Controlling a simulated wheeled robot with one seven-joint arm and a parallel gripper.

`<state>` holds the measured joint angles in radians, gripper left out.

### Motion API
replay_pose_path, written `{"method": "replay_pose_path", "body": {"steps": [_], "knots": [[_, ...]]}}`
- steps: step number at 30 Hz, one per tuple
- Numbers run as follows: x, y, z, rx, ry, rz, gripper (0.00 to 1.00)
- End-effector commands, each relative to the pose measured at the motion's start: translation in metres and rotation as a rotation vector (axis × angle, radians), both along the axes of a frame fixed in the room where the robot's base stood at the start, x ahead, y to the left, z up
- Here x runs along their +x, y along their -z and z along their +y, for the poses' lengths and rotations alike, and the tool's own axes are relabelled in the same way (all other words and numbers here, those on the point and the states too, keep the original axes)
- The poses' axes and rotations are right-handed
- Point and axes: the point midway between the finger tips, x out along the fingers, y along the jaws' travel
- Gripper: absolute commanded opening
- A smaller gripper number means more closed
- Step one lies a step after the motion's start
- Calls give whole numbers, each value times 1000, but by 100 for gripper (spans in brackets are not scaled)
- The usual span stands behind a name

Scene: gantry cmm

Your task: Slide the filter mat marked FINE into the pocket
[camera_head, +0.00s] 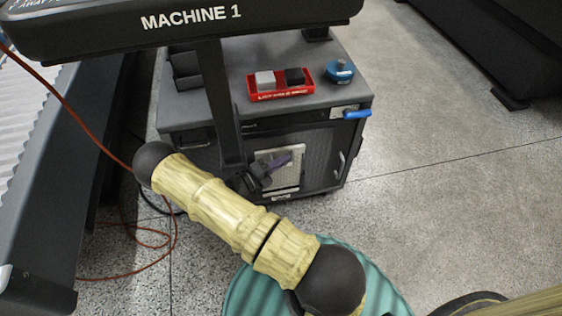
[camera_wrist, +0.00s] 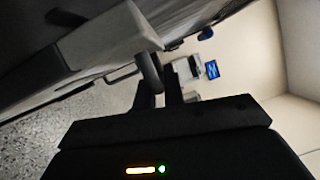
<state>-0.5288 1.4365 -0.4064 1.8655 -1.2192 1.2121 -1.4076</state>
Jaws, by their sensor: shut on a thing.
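A pale flat panel (camera_head: 291,180), which looks like the filter mat, stands upright at the front of the dark cabinet. In the wrist view the fingers (camera_wrist: 160,78) reach a light grey slab (camera_wrist: 108,38), apparently the same mat. No FINE marking is readable. The pocket's opening cannot be made out clearly; the cabinet's dark front (camera_head: 318,150) lies directly behind the panel.
The cabinet top (camera_head: 225,75) carries a red tray (camera_head: 281,93) with a white and a black block, and a blue round item (camera_head: 340,71). A blue handle (camera_head: 357,114) sticks out at the right corner. An orange cable (camera_head: 150,272) lies on the floor at left. Floor at right is clear.

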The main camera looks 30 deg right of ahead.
Motion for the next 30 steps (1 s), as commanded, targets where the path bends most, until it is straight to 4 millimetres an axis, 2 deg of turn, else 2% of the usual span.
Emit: {"method": "replay_pose_path", "body": {"steps": [18,30], "knots": [[0,0,0,-1,0,0,0],[0,13,0,-1,0,0,0]]}}
